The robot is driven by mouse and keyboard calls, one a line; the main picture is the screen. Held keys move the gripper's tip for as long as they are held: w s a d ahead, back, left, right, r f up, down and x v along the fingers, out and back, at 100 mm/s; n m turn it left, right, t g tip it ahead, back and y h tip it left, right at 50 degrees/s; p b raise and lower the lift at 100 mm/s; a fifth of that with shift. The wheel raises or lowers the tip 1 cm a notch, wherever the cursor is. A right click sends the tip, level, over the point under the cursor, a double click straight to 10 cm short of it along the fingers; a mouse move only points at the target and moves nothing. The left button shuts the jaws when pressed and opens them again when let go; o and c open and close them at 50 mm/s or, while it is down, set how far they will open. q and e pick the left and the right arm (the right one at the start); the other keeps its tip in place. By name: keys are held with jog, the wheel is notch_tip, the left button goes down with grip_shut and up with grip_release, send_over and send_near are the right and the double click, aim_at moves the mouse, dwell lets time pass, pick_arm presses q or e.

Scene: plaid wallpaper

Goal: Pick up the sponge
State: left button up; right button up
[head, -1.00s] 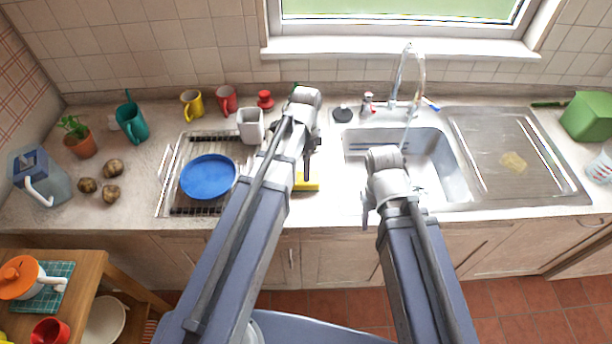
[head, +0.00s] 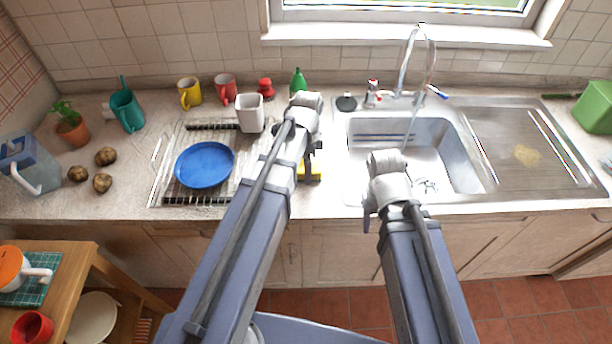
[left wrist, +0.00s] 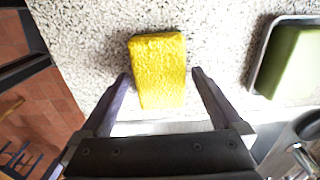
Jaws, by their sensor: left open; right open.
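The yellow sponge (left wrist: 159,70) lies on the speckled counter in the left wrist view, its lower end between my left gripper's fingertips (left wrist: 160,76). The fingers are apart, with a gap on each side of it. In the head view, the sponge (head: 316,172) shows only in part, left of the sink, behind my left arm. My left gripper (head: 309,165) is mostly hidden by its own arm there. My right gripper (head: 368,208) is open and appears over the sink's front left edge, with nothing seen in it.
The sink (head: 462,165) with its faucet (head: 428,62) is right of the sponge. A rack (head: 160,185) with a blue plate (head: 205,165) is to the left, with a white cup (head: 250,114) behind. A green bottle (head: 298,82) stands at the back. The counter's front edge is close.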

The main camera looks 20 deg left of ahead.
pick_arm(q)
jog(key=shift+f, duration=0.6)
pick_arm(e)
jog(key=shift+f, duration=0.55)
pick_arm(q)
jog(key=shift+r, duration=0.1)
jog(key=c, duration=1.3)
jog(key=shift+o, duration=0.2)
pick_arm(e)
jog(key=shift+r, duration=0.1)
pick_arm(q)
notch_tip(320, 180, up, 10)
jog(key=p, duration=1)
pick_arm(e)
notch_tip(320, 180, up, 10)
